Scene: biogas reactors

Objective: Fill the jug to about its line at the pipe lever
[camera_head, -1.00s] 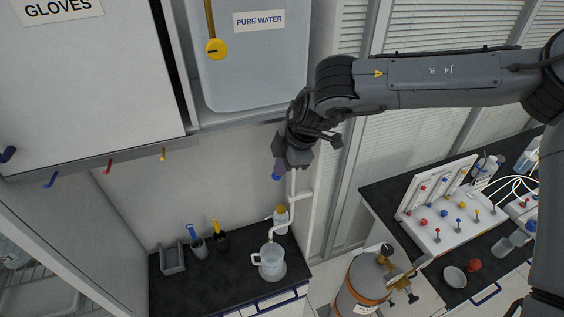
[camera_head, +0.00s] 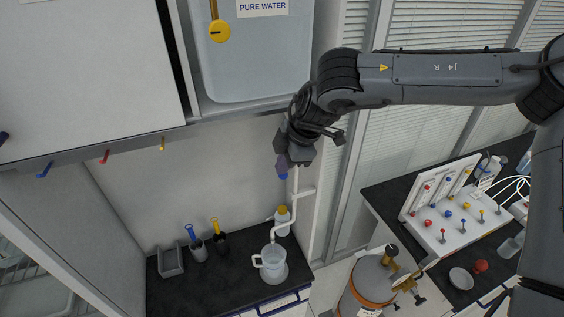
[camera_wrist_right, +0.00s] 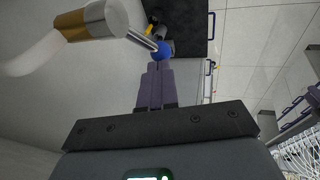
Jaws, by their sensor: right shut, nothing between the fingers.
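The clear jug (camera_head: 270,264), with its handle on the left, stands upright on the dark counter under the spout of the white pipe (camera_head: 290,212). Its line and water level are too small to tell. The pipe lever ends in a blue ball (camera_wrist_right: 161,50) on a metal rod, seen in the right wrist view. My right gripper (camera_wrist_right: 156,66) is shut and empty, its fingertips right at the blue ball; whether they touch it I cannot tell. In the head view the right gripper (camera_head: 282,171) is high beside the pipe, above the jug. My left gripper is not in view.
A grey holder (camera_head: 171,262) and two dark cups with blue and yellow handles (camera_head: 197,247) are left on the counter. A metal vessel (camera_head: 370,285) stands right of the counter. A pure-water tank (camera_head: 255,55) hangs above.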

